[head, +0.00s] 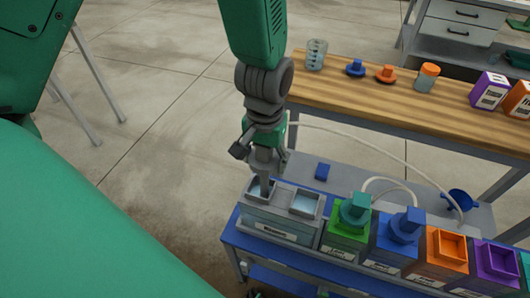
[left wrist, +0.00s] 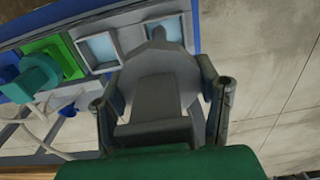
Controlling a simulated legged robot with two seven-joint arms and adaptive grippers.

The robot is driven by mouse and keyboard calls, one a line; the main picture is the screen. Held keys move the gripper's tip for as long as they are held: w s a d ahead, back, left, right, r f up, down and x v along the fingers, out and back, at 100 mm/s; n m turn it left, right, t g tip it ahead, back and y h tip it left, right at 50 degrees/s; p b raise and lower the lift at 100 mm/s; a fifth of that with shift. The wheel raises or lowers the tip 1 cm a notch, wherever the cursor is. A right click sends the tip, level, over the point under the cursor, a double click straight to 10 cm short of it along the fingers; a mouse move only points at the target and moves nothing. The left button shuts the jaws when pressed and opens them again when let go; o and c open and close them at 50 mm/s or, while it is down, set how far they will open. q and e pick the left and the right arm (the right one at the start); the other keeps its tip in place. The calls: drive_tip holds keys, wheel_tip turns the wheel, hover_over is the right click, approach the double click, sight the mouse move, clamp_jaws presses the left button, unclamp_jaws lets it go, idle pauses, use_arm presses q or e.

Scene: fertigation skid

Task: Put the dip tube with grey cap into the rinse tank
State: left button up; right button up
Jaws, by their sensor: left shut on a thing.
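My left gripper (head: 262,153) is above the rinse tank (head: 283,227), a grey box with two square openings, at the near end of the blue bench. The gripper is shut on the dip tube with grey cap (left wrist: 158,88), which fills the space between its fingers in the left wrist view. The grey piece (head: 264,184) points down at the tank's left opening in the head view. Its lower end overlaps that opening; I cannot tell how deep it is. The tank's other opening (left wrist: 100,50) is clear. My right gripper is not in view.
A white hose (head: 385,143) arcs from near my gripper. A wooden table (head: 440,115) with jars and boxes stands behind.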

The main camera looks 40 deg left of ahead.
sight(261, 183)
use_arm(q)
drive_tip(key=shift+a+f+b, duration=0.2)
drive_tip(key=shift+f+b, duration=1.7)
drive_tip(key=shift+f, duration=2.4)
drive_tip(key=shift+a+f, duration=0.3)
drive_tip(key=shift+f, duration=0.25)
drive_tip(key=shift+a+f, duration=0.2)
drive_tip(key=shift+a, duration=0.05)
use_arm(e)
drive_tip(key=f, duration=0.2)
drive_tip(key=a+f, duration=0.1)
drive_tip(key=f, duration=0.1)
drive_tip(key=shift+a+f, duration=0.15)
use_arm(q)
drive_tip(key=shift+d, duration=0.25)
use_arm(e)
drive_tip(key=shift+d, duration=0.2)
use_arm(q)
drive_tip(key=o, duration=1.3)
drive_tip(key=shift+d, duration=0.1)
